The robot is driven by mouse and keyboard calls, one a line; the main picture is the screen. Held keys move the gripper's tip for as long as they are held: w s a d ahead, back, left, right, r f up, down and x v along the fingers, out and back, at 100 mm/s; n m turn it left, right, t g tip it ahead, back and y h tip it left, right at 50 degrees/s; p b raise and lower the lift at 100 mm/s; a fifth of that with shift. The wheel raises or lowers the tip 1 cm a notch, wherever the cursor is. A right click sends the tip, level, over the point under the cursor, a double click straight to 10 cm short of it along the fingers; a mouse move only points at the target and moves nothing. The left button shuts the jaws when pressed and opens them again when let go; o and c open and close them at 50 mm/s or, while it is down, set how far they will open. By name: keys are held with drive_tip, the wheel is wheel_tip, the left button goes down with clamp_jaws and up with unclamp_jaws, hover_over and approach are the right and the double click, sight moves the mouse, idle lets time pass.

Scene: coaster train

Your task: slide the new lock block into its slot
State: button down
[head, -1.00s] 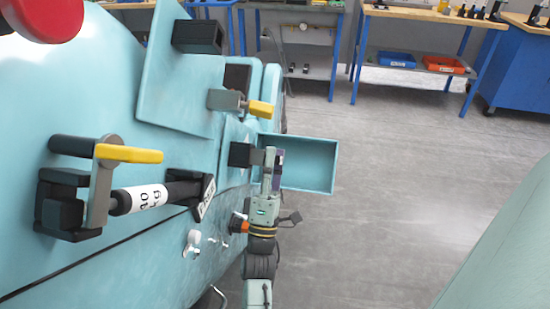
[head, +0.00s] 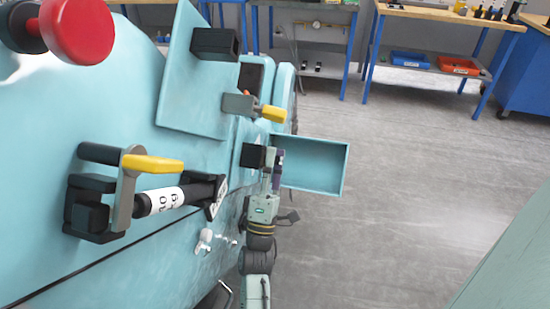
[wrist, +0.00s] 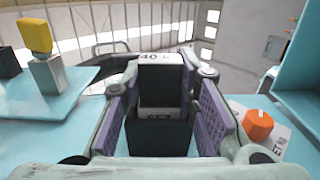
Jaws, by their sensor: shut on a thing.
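My gripper (wrist: 160,85) has purple finger pads and is shut on a dark block with a pale labelled face (wrist: 160,58), which I take as the lock block. In the wrist view a black box-like part (wrist: 157,137) lies between the fingers, nearer the camera; I cannot tell if it belongs to the block. In the head view my gripper (head: 273,168) is beside a black housing (head: 253,157) on the teal machine, at its right. The held block is mostly hidden there. Whether it is inside any slot cannot be told.
An open teal tray (head: 318,187) juts out right of my gripper. A grey clamp with a yellow handle (head: 273,114) is above. The floor (head: 400,200) at right is clear.

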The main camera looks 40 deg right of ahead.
drive_tip(key=shift+w+a, duration=0.1)
drive_tip(key=c, duration=1.2)
unclamp_jaws()
drive_tip(key=shift+w+f, duration=0.1)
drive_tip(key=shift+f, duration=0.1)
drive_tip(key=shift+a+f, duration=0.25)
drive_tip(key=shift+f, duration=0.05)
drive_tip(key=v, duration=0.4)
drive_tip(key=s+v, duration=0.1)
drive_tip(key=v, duration=0.1)
drive_tip(key=shift+s+a+r, duration=0.1)
drive_tip(key=shift+a, duration=0.05)
drive_tip(key=shift+s, duration=0.1)
